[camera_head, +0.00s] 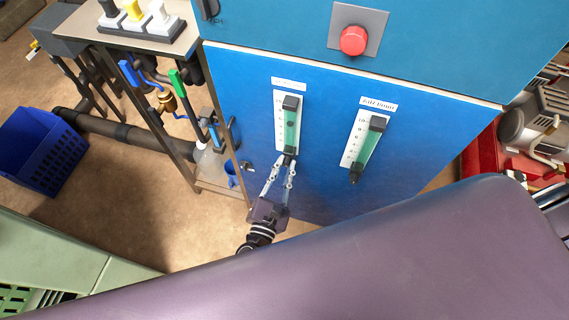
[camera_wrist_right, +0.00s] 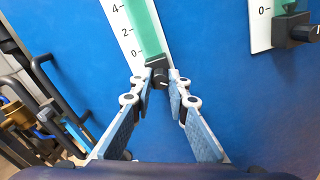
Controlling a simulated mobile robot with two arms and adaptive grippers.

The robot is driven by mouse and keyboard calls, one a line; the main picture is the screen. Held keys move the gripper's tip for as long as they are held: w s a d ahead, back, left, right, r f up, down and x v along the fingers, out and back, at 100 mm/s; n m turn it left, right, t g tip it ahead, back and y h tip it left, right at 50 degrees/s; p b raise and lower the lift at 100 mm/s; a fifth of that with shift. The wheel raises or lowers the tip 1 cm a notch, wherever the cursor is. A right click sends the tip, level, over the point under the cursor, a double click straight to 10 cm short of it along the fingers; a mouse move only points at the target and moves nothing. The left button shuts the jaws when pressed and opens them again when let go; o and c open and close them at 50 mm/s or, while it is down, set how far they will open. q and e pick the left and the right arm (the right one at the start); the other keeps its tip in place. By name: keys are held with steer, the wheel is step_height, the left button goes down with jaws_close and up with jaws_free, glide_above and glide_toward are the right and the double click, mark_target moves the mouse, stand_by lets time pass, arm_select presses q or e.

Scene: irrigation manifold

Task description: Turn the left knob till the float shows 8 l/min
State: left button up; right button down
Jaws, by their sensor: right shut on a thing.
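The left flowmeter (camera_head: 290,125) is a green tube with a white scale on the blue cabinet front. Its black knob (camera_wrist_right: 158,75) sits at the lower end of the tube. My right gripper (camera_head: 282,163) reaches up to this knob and is shut on it; the fingertips also show at the knob in the right wrist view (camera_wrist_right: 160,80). A dark spot in the left tube, seen in the head view, may be the float; its reading is too small to tell. The wrist view shows only scale marks 0 to 4 and no float there. My left gripper is not in view.
A second flowmeter (camera_head: 367,145) with its own knob (camera_head: 354,178) is to the right. A red button (camera_head: 353,40) is above. A rack with pipes and valves (camera_head: 165,100) stands left of the cabinet, and a blue crate (camera_head: 40,150) lies farther left.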

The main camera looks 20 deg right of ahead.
mark_target(288, 138)
steer(key=n+p, duration=0.1)
steer(key=n, duration=0.4)
steer(key=shift+p, duration=0.4)
steer(key=shift+f+n, duration=0.1)
steer(key=shift+n, duration=0.2)
steer(key=c, duration=1.8)
jaws_free()
steer(key=shift+c, duration=0.2)
steer(key=shift+r, duration=5.05)
steer(key=shift+a+f, duration=0.1)
